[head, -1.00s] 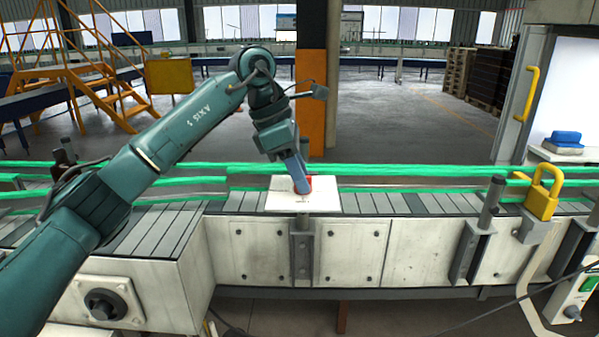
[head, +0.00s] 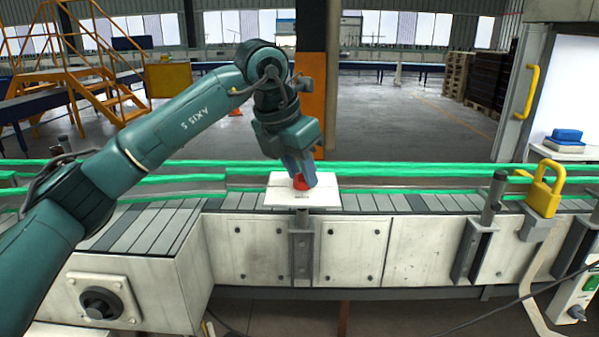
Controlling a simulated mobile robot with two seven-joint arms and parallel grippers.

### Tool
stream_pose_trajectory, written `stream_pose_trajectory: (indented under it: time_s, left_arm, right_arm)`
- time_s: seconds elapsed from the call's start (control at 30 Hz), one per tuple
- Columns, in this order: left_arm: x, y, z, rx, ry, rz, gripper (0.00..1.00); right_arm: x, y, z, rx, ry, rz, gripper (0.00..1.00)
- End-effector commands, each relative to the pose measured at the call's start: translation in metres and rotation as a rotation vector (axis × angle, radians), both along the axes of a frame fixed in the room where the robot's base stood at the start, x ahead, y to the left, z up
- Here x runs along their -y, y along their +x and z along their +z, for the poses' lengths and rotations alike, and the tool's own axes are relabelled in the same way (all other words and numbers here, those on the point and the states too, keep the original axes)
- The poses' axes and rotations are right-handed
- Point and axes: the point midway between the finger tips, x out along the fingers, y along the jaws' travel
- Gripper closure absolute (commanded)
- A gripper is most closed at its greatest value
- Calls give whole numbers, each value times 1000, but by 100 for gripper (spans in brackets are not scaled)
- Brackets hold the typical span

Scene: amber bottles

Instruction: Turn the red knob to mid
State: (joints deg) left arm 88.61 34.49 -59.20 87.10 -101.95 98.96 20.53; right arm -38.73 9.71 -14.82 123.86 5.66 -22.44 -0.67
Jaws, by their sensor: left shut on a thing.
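The red knob (head: 299,183) sits on a white plate (head: 285,196) mounted at the near side of the conveyor in the head view. My left gripper (head: 302,180) points down at the knob and is shut on it. Its fingers hide part of the knob's right and upper side. Small dark marks show on the plate in front of the knob, but they are too small to read. My right gripper is not in view.
Green guide rails (head: 420,168) run along the grey slatted conveyor (head: 390,203). A black rotary switch (head: 101,303) is on the front panel at lower left.

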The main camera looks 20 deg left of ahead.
Motion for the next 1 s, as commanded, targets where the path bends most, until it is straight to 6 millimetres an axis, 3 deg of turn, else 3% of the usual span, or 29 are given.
stream_pose_trajectory:
  time_s: [0.6, 1.0]
  left_arm:
    - [4, -1, -1, 0, 2, 552, 93]
    - [5, -1, 0, -1, 1, 739, 93]
  right_arm:
    - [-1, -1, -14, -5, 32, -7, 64]
    - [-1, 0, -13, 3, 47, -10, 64]
